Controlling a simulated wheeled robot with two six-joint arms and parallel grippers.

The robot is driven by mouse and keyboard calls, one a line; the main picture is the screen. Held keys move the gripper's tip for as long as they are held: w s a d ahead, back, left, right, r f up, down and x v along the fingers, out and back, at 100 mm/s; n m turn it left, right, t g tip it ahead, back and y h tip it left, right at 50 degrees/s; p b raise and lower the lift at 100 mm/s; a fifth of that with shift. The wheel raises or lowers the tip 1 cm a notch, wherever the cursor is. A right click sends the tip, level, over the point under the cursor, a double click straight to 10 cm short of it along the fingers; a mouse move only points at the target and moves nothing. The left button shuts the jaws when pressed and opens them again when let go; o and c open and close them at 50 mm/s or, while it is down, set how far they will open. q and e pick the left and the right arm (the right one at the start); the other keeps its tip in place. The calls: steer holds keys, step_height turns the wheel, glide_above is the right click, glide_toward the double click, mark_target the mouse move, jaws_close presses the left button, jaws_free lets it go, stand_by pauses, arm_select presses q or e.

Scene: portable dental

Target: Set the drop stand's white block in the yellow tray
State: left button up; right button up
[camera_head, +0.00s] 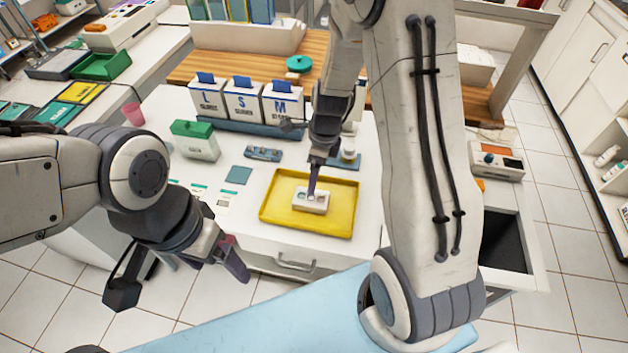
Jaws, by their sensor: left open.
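The white block (303,206) with round wells in its top is within the yellow tray (336,225), left of the tray's middle. It looks level, and I cannot tell whether it rests fully on the tray floor. My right gripper (312,192) points straight down with its tip at the top of the block. I see it edge-on, so whether its fingers are closed on the block does not show. My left gripper (180,276) is open and empty at the lower left, in front of the white counter, away from the tray.
Glove boxes (243,104) stand behind the tray. A green-lidded container (196,141), a blue square (239,175) and small packets (222,202) lie to its left. A small white jar (348,150) stands behind it.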

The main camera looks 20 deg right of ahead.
steer(key=s+a+r+n, duration=0.9)
steer(key=a+r+n, duration=0.25)
steer(key=n, duration=0.25)
steer(key=s+a+r+n, duration=0.1)
steer(key=s+r+n, duration=0.1)
steer(key=s+n, duration=0.5)
steer(key=s+a+r+n, duration=0.2)
steer(key=s+n, duration=0.5)
steer(key=n, duration=0.4)
steer(key=shift+a+r+g, duration=0.15)
steer(key=shift+a+g, duration=0.1)
steer(key=shift+g, duration=0.15)
